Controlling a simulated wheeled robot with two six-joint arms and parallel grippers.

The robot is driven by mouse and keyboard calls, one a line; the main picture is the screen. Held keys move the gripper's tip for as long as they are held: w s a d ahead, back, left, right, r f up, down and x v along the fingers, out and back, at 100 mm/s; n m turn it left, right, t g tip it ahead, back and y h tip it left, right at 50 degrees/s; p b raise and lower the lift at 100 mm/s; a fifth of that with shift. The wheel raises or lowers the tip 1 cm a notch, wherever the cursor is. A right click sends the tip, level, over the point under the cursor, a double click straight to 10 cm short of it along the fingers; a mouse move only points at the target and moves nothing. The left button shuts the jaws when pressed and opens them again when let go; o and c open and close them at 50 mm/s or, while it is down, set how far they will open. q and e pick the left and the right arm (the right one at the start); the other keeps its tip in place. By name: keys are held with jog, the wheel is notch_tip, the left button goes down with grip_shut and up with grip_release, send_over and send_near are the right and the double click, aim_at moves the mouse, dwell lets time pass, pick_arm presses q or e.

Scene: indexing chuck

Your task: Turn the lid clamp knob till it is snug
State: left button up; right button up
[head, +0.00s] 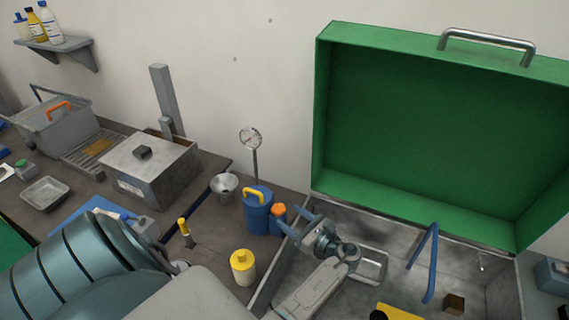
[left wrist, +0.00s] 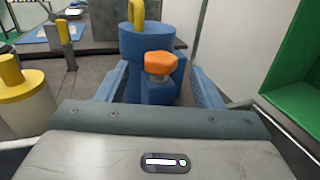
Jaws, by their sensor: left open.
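An orange knob (head: 278,209) sits on top of a blue post beside a blue canister (head: 257,214) with a yellow handle. In the left wrist view the orange knob (left wrist: 160,62) is ahead, roughly centred between the fingers, with the canister (left wrist: 135,40) just behind it. My left gripper (head: 292,220) is open, its two blue fingers pointing toward the knob. It also shows in the left wrist view (left wrist: 158,76), one finger on each side. I cannot tell whether either finger touches the knob. My right gripper is not in view.
A gauge on a stem (head: 250,138) and a metal funnel (head: 224,184) are behind. A grey lidded box (head: 150,165) is farther left. A large open green lid (head: 440,130) rises at the right over a grey basin.

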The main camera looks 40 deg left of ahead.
aim_at(283, 212)
pick_arm(q)
jog(key=a, duration=0.2)
jog(key=shift+w+a+f, duration=0.1)
jog(key=shift+a, duration=0.75)
jog(key=c, duration=1)
jog(key=shift+o, duration=0.2)
jog(key=shift+t, duration=0.3)
